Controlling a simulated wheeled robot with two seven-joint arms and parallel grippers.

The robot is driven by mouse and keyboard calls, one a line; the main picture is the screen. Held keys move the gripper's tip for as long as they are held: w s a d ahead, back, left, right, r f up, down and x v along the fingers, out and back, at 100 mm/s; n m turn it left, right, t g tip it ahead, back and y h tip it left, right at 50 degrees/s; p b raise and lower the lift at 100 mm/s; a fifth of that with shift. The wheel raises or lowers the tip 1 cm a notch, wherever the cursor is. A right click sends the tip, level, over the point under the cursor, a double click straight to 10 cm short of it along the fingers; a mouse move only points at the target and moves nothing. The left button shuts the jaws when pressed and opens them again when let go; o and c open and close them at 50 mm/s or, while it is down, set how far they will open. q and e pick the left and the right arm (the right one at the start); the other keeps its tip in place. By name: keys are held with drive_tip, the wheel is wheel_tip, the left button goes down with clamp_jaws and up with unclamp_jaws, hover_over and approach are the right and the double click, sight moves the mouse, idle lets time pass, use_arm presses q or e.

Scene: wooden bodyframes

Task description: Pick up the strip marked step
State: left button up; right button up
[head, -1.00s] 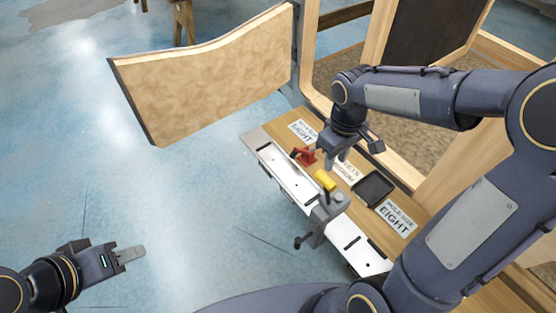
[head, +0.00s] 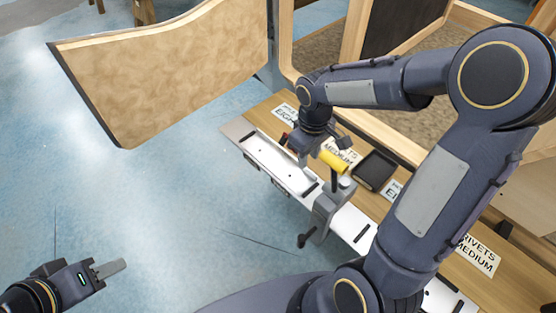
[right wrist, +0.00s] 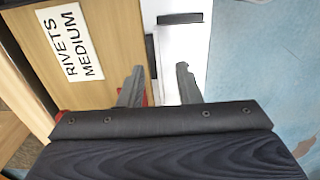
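A long white strip (head: 265,152) with black slots lies along the front edge of the wooden bench. It also shows in the right wrist view (right wrist: 183,48). I cannot read a "step" mark on any strip. My right gripper (head: 304,160) is over the bench's far end, beside the strip's inner edge. In the right wrist view, its two fingers (right wrist: 160,88) are apart with nothing clearly held between them. Part of the strip is hidden behind the gripper. My left gripper (head: 110,269) is away over the floor at the lower left, seen side-on, empty.
A yellow-handled tool (head: 334,162) and a grey clamp (head: 329,206) stand just right of my right gripper. A red object (head: 286,140) lies partly hidden behind it. A black tray (head: 374,169) and label cards are on the bench. A tan panel (head: 170,70) stands behind.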

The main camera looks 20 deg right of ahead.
sight(308, 169)
drive_tip(key=f, duration=0.4)
drive_tip(key=shift+d+f, duration=0.2)
drive_tip(key=shift+f, duration=0.15)
drive_tip(key=shift+s, duration=0.1)
clamp_jaws()
